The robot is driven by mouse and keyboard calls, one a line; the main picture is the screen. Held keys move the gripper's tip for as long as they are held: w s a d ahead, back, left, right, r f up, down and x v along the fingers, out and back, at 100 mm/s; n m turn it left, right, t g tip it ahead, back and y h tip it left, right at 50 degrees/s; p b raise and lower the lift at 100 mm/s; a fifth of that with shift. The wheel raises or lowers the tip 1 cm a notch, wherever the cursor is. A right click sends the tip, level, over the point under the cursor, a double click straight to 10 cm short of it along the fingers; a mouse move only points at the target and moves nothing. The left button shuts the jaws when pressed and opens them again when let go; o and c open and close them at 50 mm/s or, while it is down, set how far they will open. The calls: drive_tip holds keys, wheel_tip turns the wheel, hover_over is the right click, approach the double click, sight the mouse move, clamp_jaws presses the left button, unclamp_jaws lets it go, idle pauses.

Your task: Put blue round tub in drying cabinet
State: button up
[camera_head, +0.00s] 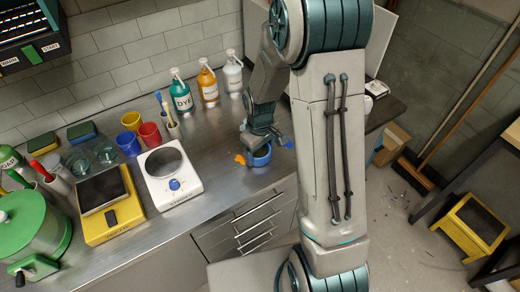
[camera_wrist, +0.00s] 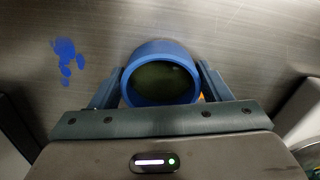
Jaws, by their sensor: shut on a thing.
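The blue round tub (camera_head: 262,156) is near the front edge of the steel bench, partly hidden by my gripper (camera_head: 262,143). In the wrist view the tub (camera_wrist: 161,68) shows its blue rim and dark inside. The fingers of my gripper (camera_wrist: 162,85) are on both sides of it, shut on it. I cannot tell whether the tub rests on the bench or is just above it. I cannot make out a drying cabinet for sure; a dark unit with small labels (camera_head: 33,38) is at the upper left.
A dye bottle (camera_head: 182,95) and other pump bottles stand behind. Orange and blue paint marks lie near the tub. A yellow stool (camera_head: 472,227) is on the floor at right.

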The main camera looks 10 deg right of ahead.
drive_tip(key=shift+f, duration=0.2)
drive_tip(key=o, duration=1.1)
drive_tip(key=shift+r, duration=0.1)
